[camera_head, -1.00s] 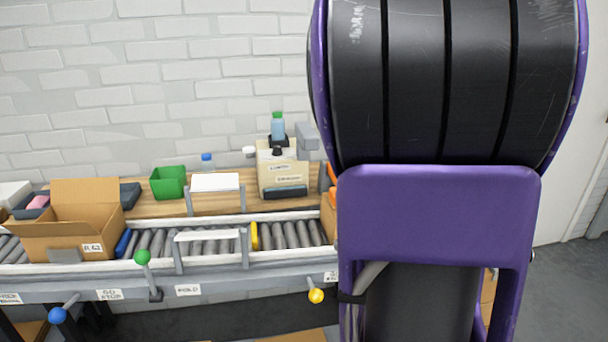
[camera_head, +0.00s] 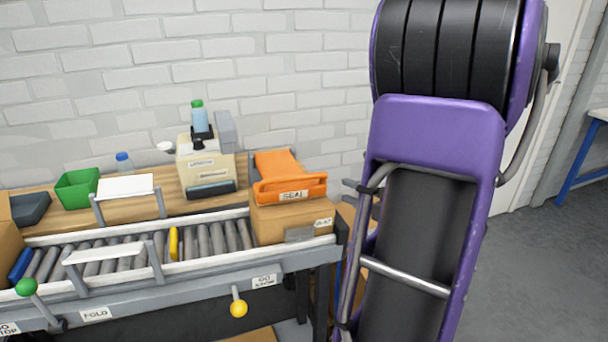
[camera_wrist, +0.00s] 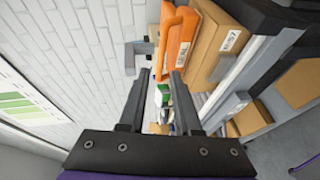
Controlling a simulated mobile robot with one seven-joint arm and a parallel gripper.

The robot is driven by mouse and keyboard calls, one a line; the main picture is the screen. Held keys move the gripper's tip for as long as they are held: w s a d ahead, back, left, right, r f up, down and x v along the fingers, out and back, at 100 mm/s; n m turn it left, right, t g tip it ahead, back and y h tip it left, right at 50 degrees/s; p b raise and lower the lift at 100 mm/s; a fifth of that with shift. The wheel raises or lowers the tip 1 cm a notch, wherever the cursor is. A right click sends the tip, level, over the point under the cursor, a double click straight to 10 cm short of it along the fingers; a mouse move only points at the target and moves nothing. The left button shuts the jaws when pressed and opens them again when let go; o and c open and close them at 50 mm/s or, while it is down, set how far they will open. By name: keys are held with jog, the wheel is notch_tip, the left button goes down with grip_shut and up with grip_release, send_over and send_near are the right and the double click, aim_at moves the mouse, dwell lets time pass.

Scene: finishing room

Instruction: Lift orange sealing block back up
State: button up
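The orange sealing block (camera_head: 290,181), labelled SEAL, is down on top of a brown carton (camera_head: 290,223) at the right end of the roller conveyor. In the wrist view the block (camera_wrist: 178,38) is ahead and just right of centre, beside the carton (camera_wrist: 217,46). My gripper (camera_wrist: 161,73) is open, its two dark fingers apart with nothing held between them. The right fingertip appears close to the block's lower end in the picture; I cannot tell whether they touch. In the head view my purple arm stands right of the block.
The conveyor (camera_head: 110,255) runs left from the carton, with a yellow bar (camera_head: 173,243) across the rollers. A beige labelled machine (camera_head: 206,165) and a green bin (camera_head: 77,189) stand on the wooden shelf behind. A yellow knob (camera_head: 238,309) sticks out in front. Floor is open at right.

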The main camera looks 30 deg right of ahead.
aim_at(299, 179)
jog(key=shift+n+y, duration=0.3)
jog(key=shift+y, duration=0.3)
jog(key=x, duration=1.1)
jog(key=a+x, duration=0.1)
jog(key=x, duration=0.4)
jog(key=shift+w+a+f, duration=0.15)
jog(key=shift+w+f, duration=0.1)
jog(key=shift+f, duration=0.1)
grip_shut()
